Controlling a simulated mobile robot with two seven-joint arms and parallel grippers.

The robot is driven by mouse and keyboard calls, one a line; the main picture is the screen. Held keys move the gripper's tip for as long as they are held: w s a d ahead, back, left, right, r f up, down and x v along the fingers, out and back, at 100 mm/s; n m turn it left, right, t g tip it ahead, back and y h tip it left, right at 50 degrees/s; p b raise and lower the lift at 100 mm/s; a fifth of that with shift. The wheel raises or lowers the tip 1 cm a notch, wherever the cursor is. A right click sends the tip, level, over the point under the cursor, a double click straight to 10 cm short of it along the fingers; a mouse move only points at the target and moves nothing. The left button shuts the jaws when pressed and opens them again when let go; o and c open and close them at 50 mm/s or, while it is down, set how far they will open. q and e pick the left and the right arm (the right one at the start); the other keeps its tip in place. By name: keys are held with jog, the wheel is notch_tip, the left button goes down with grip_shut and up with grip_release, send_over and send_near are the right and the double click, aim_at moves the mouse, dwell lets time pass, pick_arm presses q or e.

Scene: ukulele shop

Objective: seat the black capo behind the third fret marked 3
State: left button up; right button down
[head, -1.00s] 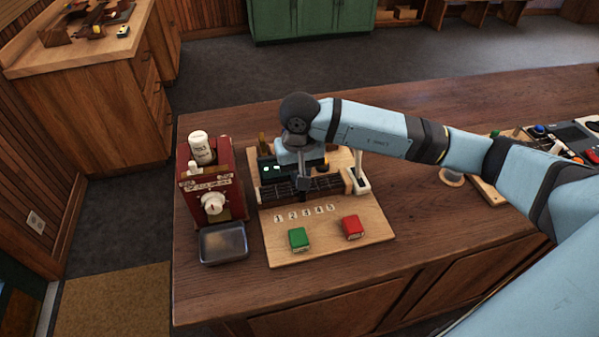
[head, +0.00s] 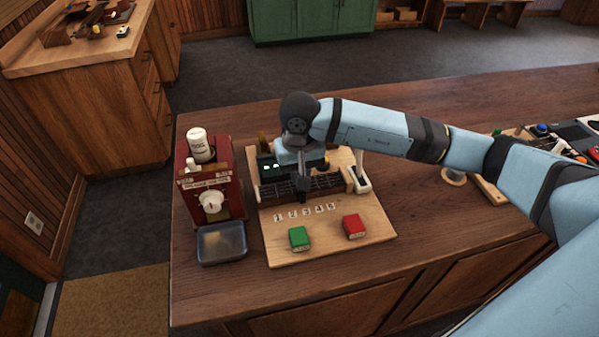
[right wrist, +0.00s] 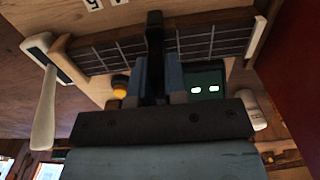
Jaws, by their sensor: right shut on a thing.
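The dark fretboard (head: 327,184) with metal frets lies across a wooden board, and it also shows in the right wrist view (right wrist: 105,56). Number tiles 1 to 5 lie in front of it; tile 3 (head: 307,211) is the middle one. My right gripper (head: 303,178) is over the middle of the fretboard, pointing down. It is shut on the black capo (right wrist: 155,30), which stands between the fingers and crosses the strip. The capo lines up roughly with tile 3 in the head view. I cannot tell whether it touches the fretboard. My left gripper is not in view.
A red machine (head: 209,178) with a white knob and a grey tray (head: 222,243) stand to the left. A green block (head: 299,238) and a red block (head: 354,226) sit at the board's front. A white-handled tool (head: 360,175) stands at the fretboard's right end.

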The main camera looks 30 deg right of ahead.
jog(key=shift+f, duration=0.25)
jog(key=c, duration=1.4)
grip_release()
jog(key=shift+r, duration=0.15)
jog(key=shift+r+p, duration=0.75)
jog(key=shift+r, duration=1.55)
jog(key=shift+r+p, duration=0.95)
jog(key=shift+r, duration=2.15)
